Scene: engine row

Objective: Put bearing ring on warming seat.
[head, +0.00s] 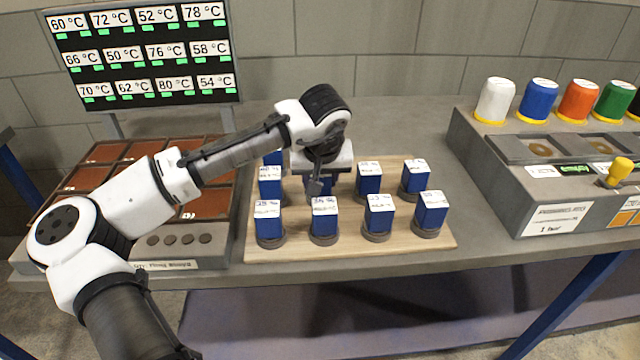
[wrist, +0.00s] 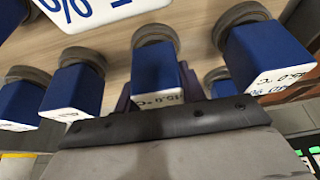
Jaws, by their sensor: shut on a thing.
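My gripper (head: 318,186) is over the wooden board and shut on a blue block with a white label (wrist: 158,82). This block has a grey bearing ring (wrist: 155,35) at its foot; I cannot tell whether the ring is lifted off the board. In the head view my gripper mostly hides the held block. Several similar blocks, such as one at the front right (head: 430,212), stand on grey rings around it. The reddish-brown square plates (head: 205,194) at left look like the warming seats; my arm covers part of them.
The wooden board (head: 440,241) lies mid-bench. A black board (head: 150,75) shows several temperatures above the plates. At right is a grey console (head: 490,170) with coloured spools (head: 538,100) and a yellow knob (head: 620,170). Neighbouring blocks stand close to my gripper.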

